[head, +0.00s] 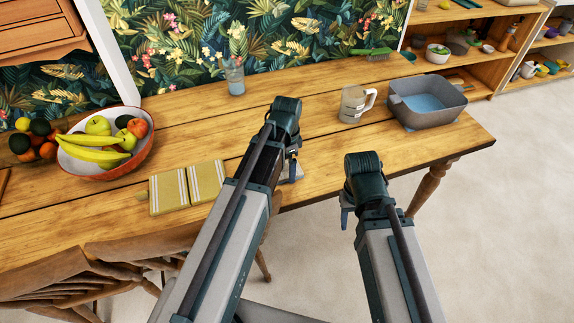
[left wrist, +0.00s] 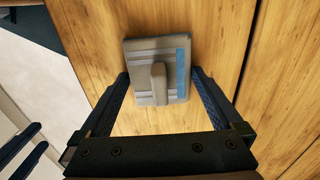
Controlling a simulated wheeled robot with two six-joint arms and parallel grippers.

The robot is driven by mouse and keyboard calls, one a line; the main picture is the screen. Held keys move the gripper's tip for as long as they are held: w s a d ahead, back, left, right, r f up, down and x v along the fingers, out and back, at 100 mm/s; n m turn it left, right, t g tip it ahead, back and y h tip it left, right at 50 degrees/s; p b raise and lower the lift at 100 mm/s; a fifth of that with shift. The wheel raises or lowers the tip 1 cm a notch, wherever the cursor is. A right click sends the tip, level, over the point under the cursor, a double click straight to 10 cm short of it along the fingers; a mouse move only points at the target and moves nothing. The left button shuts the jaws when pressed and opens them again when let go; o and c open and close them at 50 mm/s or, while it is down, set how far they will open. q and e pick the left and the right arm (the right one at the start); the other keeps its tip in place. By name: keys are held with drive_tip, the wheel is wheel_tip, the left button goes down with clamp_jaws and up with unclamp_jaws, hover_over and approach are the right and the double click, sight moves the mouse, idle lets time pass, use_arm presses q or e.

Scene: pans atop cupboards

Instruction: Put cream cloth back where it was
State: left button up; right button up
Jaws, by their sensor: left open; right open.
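A folded cream-grey cloth (left wrist: 146,48) with a blue stripe along one side lies flat on the wooden table in the left wrist view. A raised ridge stands up in its middle. In the head view only a pale corner of it (head: 297,170) shows near the table's front edge, the rest hidden by my left arm. My left gripper (head: 293,158) is open over the cloth, with its fingers on either side of the ridge (left wrist: 158,82). I cannot tell if they touch it. My right gripper (head: 346,212) is open and empty off the table's front edge.
On the table (head: 200,125) are a fruit bowl (head: 140,152), a yellow striped cloth (head: 188,187), a glass (head: 235,78), a mug (head: 355,104), a grey basin (head: 443,108) and a green brush (head: 372,52). Wooden chairs (head: 120,265) stand at front left.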

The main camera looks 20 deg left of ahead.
sight(287, 162)
use_arm(q)
wheel_tip(287, 162, up, 12)
drive_tip(key=p, duration=1.2)
drive_tip(key=s+d+n+y, duration=0.1)
drive_tip(key=s+d+n, duration=0.6)
drive_tip(key=s+d, duration=0.3)
drive_tip(key=s, duration=0.4)
drive_tip(key=shift+s+d, duration=0.15)
drive_tip(key=shift+s, duration=0.05)
